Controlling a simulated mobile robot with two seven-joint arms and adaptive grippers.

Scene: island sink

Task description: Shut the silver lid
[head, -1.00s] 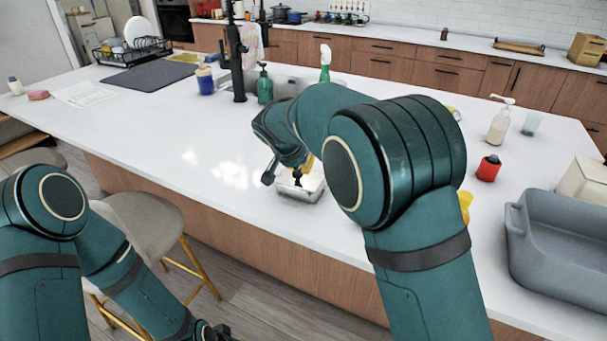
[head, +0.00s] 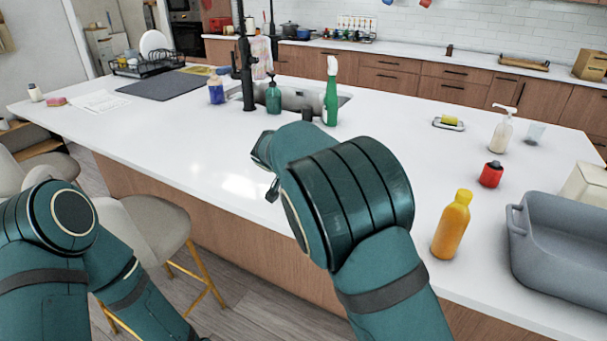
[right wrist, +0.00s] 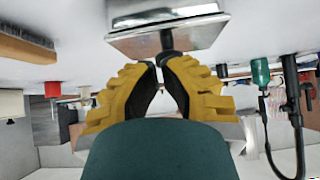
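In the right wrist view, which is upside down, a silver box-like thing with a flat shiny face (right wrist: 195,36) is at the top middle, on the white counter. Whether its lid is open or shut is unclear. My right gripper (right wrist: 160,62) has yellow and black fingers whose tips come together just short of that face. A dark stem shape lies between the tips and the silver face; I cannot tell whether it is a part or a reflection. In the head view my right arm hides the silver thing and the right gripper. My left gripper is out of view.
The white island counter (head: 180,145) is clear left of my right arm. An orange bottle (head: 452,225), a red container (head: 491,174) and a grey basin (head: 560,262) stand to the right. A green spray bottle (head: 331,100) is behind the arm. Stools stand at the front left.

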